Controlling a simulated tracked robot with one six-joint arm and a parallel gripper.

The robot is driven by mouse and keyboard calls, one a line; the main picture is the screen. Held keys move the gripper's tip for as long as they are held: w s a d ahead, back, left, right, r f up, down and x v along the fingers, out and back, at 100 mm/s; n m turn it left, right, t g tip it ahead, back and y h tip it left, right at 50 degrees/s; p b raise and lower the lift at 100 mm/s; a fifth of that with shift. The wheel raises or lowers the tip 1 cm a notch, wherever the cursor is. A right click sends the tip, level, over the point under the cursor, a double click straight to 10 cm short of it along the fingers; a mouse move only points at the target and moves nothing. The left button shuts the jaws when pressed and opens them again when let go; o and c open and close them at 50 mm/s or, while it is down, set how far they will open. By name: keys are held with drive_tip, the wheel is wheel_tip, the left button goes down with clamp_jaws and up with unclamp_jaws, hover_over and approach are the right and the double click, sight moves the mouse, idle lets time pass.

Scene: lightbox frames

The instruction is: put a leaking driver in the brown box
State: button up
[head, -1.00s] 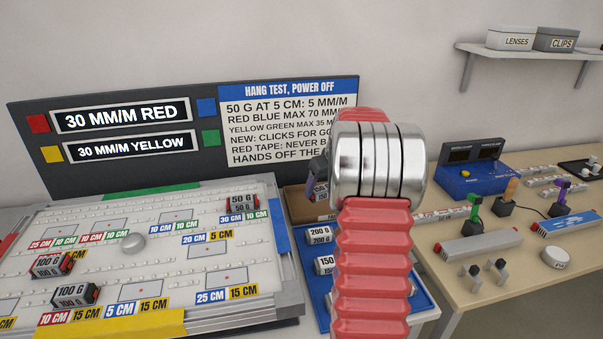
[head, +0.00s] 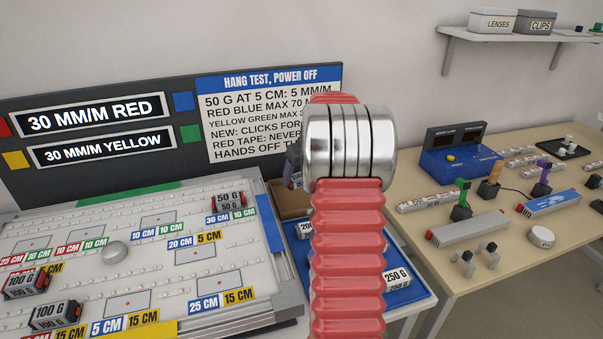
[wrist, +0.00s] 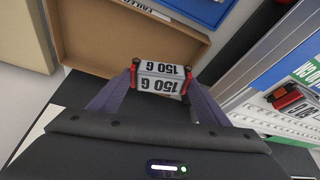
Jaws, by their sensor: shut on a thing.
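In the wrist view my gripper (wrist: 161,80) is shut on a white block marked 150 G (wrist: 160,69) with dark and red ends. The open brown box (wrist: 110,45) lies just beyond and below the block, and its visible floor looks empty. In the head view the brown box (head: 289,199) shows partly behind my red arm, which also hides most of the gripper and the held block. I cannot tell which thing is a leaking driver. A grey bar with a red end (head: 468,229) and a blue bar with a red end (head: 550,202) lie on the right table.
A white board (head: 60,215) with several weight blocks stands left of my arm. A blue tray (head: 330,262) with blocks, one marked 250 G (head: 397,280), lies below the box. The wooden table (head: 480,275) at right holds several small devices.

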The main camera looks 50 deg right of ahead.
drive_tip(key=shift+f, duration=3.35)
drive_tip(key=o, duration=1.2)
drive_tip(key=shift+o, duration=0.2)
drive_tip(key=v, duration=1.3)
drive_tip(key=shift+s+r, duration=0.15)
drive_tip(key=shift+r, duration=0.15)
